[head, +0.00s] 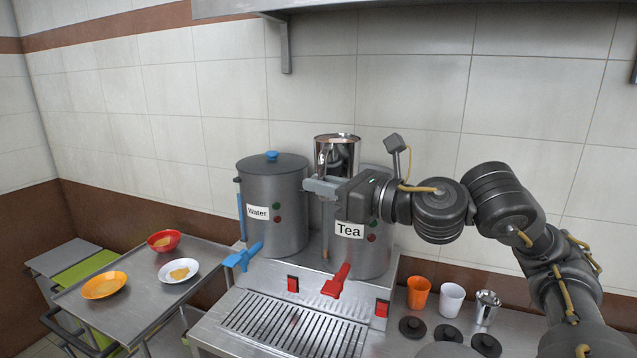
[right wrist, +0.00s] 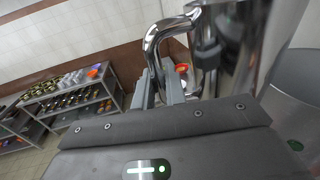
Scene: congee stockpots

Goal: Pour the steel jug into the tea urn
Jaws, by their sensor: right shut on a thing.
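The steel jug (head: 337,153) is held upright above the tea urn (head: 369,258), which carries a "Tea" label and a red tap. My right gripper (head: 318,188) is shut on the jug's handle, in front of and beside the jug body. In the right wrist view the shiny jug (right wrist: 240,50) fills the upper right, and its curved handle (right wrist: 160,40) runs down between my fingers. The jug, my gripper and my arm hide the urn's top, so its opening does not show. My left gripper is not in view.
The water urn (head: 273,205) with a lid and blue tap stands close on the left. A drip grille (head: 295,322) lies in front. Cups (head: 452,298) and black lids (head: 447,334) stand at the right. A steel trolley (head: 140,318) with bowls is at the left. A shelf (head: 400,5) hangs above.

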